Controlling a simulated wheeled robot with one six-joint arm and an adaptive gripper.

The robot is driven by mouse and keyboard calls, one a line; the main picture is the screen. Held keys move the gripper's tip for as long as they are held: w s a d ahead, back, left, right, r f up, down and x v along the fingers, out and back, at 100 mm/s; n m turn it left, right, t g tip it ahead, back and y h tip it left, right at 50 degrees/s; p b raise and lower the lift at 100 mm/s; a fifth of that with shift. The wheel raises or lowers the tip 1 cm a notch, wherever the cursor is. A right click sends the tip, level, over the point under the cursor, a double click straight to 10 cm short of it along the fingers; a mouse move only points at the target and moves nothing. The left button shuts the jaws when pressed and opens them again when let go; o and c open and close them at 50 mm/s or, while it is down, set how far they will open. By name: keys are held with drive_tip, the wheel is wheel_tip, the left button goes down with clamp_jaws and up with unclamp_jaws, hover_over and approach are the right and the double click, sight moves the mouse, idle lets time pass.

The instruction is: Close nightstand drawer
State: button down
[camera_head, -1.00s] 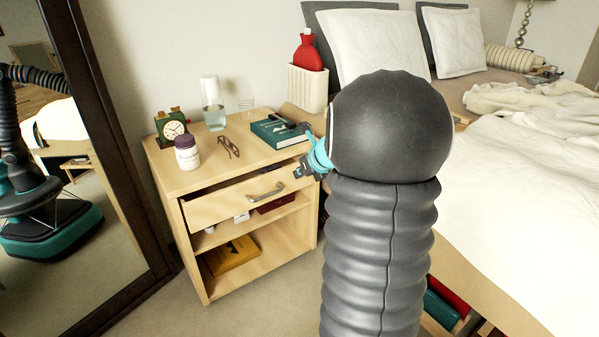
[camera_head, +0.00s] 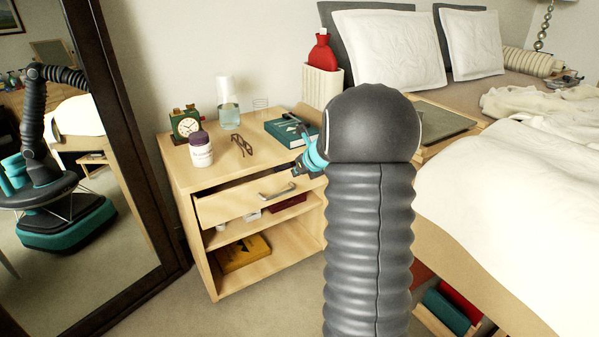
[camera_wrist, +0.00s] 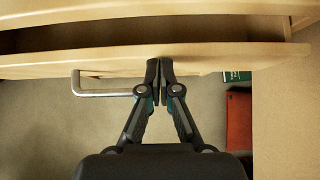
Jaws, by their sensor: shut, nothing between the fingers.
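The wooden nightstand (camera_head: 175,190) stands against the wall, left of the bed. Its top drawer (camera_head: 232,203) is partly open, with a dark gap above its front. The metal handle (camera_head: 278,193) is on the drawer front and also shows in the wrist view (camera_wrist: 100,93). My gripper (camera_head: 303,166) is at the right part of the drawer front. In the wrist view my gripper (camera_wrist: 160,66) is shut and empty, its fingertips at the drawer front (camera_wrist: 220,55), right of the handle. They look to be touching it, but the exact contact is hard to tell.
On the nightstand top are a clock (camera_head: 185,124), a pill bottle (camera_head: 201,150), glasses (camera_head: 242,146), a carafe (camera_head: 228,112) and a green book (camera_head: 287,131). A yellow book (camera_head: 243,254) lies on the lower shelf. A mirror (camera_head: 110,230) stands left; the bed (camera_head: 520,190) is right.

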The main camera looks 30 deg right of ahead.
drive_tip(key=w+p, duration=0.2)
drive_tip(key=shift+w, duration=0.3)
